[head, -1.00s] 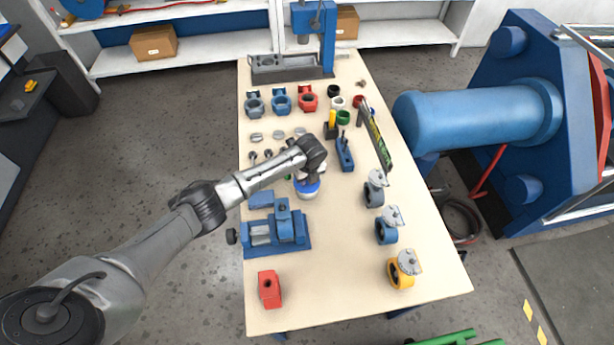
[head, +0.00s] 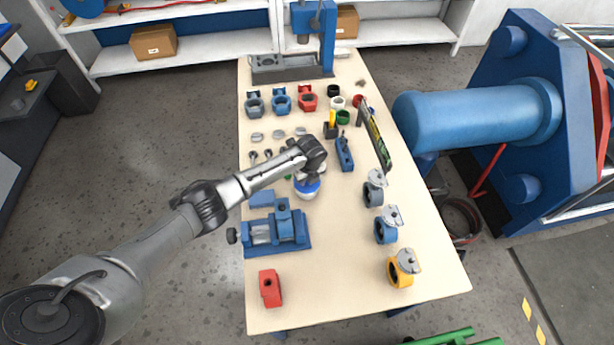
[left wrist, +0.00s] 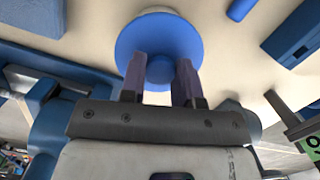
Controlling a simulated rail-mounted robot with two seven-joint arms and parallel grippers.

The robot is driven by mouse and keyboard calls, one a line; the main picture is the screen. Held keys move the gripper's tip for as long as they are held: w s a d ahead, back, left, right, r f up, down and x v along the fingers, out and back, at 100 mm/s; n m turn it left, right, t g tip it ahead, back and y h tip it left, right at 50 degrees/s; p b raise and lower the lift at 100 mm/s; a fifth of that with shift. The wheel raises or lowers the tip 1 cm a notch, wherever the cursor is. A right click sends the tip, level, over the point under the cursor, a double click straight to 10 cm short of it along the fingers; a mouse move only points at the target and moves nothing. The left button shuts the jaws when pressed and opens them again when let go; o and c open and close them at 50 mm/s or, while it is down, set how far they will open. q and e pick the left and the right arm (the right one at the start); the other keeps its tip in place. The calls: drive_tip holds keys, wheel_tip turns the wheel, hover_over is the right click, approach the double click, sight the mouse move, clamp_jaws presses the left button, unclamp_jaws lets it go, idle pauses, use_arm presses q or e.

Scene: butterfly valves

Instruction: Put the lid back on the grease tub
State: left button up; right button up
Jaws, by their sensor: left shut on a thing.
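The blue lid (left wrist: 155,32) is a round disc with a raised knob in the left wrist view. My left gripper (left wrist: 160,72) is shut on that knob, with one finger on each side. In the head view my left gripper (head: 311,176) is over the middle of the table, and the blue lid (head: 306,188) shows just below it. The white grease tub (head: 308,195) shows as a small pale part directly under the lid. I cannot tell whether the lid touches the tub or is fully seated. My right gripper is not in view.
A blue vise (head: 278,230) stands close, front left of the tub. A blue tool holder (head: 344,154) and an upright panel (head: 376,140) stand behind right. Several valves line the right edge.

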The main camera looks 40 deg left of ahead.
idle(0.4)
use_arm(q)
drive_tip(key=o, duration=1.5)
drive_tip(key=shift+c, duration=0.2)
drive_tip(key=shift+r, duration=0.15)
drive_tip(key=shift+r+p, duration=1.8)
drive_tip(key=shift+p, duration=0.2)
drive_tip(key=shift+r+p, duration=1.6)
drive_tip(key=shift+p, duration=0.1)
